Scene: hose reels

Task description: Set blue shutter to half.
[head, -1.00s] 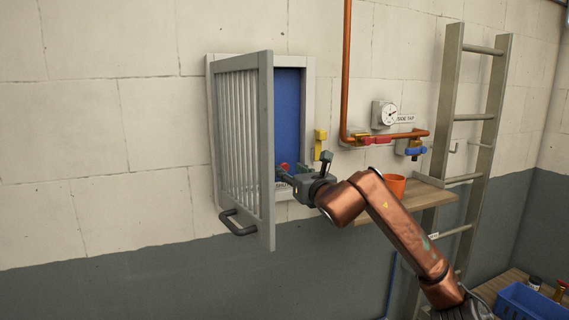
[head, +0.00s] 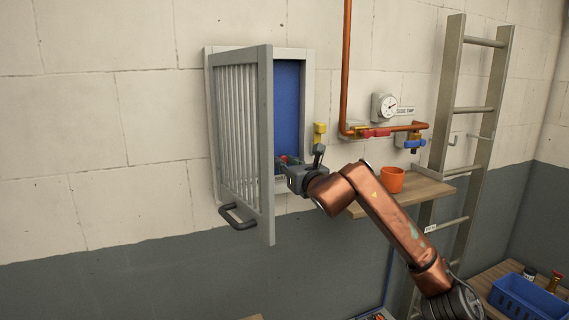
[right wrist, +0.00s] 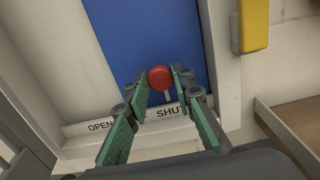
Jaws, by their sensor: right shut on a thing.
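The blue shutter (head: 287,110) is a flat blue panel inside a pale frame on the wall; it also fills the upper middle of the right wrist view (right wrist: 140,40). A red knob (right wrist: 160,77) on a short stem stands at its lower part, above a label strip (right wrist: 90,128) reading OPEN and SHUT. My right gripper (head: 284,163) reaches into the frame's lower part, and its green-padded fingers (right wrist: 160,84) are closed on the red knob from both sides. The fingers partly hide the label. My left gripper is not in view.
A barred grey door (head: 240,140) with a dark handle (head: 238,220) stands open left of the shutter. A yellow block (head: 319,133) is mounted right of the frame. A shelf (head: 425,193) with an orange cup (head: 392,180), copper piping (head: 347,70) and a ladder (head: 468,110) stand further right.

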